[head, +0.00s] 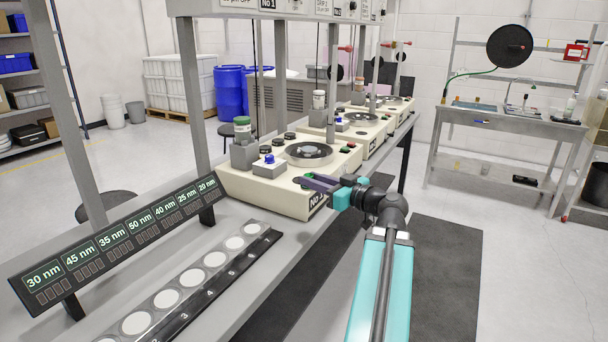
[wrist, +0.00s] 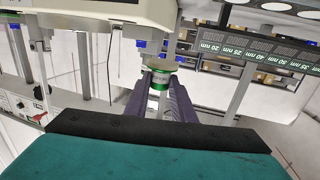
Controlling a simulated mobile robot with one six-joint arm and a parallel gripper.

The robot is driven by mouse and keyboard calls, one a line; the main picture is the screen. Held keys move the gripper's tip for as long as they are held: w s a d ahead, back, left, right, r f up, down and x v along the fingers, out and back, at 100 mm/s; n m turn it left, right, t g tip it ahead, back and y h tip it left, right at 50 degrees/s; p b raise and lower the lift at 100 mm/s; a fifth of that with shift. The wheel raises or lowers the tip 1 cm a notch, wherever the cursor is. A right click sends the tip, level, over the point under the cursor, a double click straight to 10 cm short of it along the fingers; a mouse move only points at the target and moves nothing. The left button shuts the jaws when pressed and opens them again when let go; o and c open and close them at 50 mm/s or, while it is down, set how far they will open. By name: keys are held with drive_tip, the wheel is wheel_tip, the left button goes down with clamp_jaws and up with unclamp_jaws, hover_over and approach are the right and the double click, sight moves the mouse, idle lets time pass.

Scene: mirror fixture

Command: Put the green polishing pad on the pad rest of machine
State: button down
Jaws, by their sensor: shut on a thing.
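My gripper (head: 318,183), with purple fingers, is over the front of the nearest cream machine (head: 328,200), marked No 1. In the wrist view my gripper (wrist: 160,84) has its fingertips on either side of a small, round, green-and-pale thing (wrist: 159,80). It looks like the green polishing pad, but its shape is partly hidden by the fingers. In the head view the held thing is mostly hidden. The machine has a round platen (head: 308,153) and small dark round spots (head: 265,149) on its top. I cannot tell which part is the pad rest.
A green-lidded bottle (head: 242,128) and a blue-knobbed grey block (head: 270,166) stand on the machine's left. A lit thickness display (head: 125,235) and a rack of white discs (head: 190,277) lie at left. Grey posts (head: 190,90) rise beside the machine. More machines stand behind.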

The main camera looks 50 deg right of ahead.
drive_tip(key=shift+w+d+p, duration=0.65)
drive_tip(key=shift+w+p, duration=0.2)
drive_tip(key=shift+p, duration=0.15)
drive_tip(key=w+d, duration=0.2)
drive_tip(key=w, duration=0.1)
drive_tip(key=w+d+f, duration=0.1)
drive_tip(key=w+d, duration=0.2)
drive_tip(key=w, duration=0.1)
drive_tip(key=w+d+p, duration=0.1)
drive_tip(key=w+d, duration=0.2)
drive_tip(key=shift+w+f, duration=0.2)
drive_tip(key=shift+a, duration=0.1)
drive_tip(key=shift+f, duration=1.8)
drive_tip(key=shift+f, duration=0.15)
drive_tip(key=c, duration=1.5)
unclamp_jaws()
drive_tip(key=shift+r+p, duration=0.3)
drive_tip(key=shift+p, duration=0.05)
drive_tip(key=s+b, duration=0.1)
drive_tip(key=s, duration=1.1)
drive_tip(key=shift+r+b, duration=0.15)
drive_tip(key=shift+b, duration=0.2)
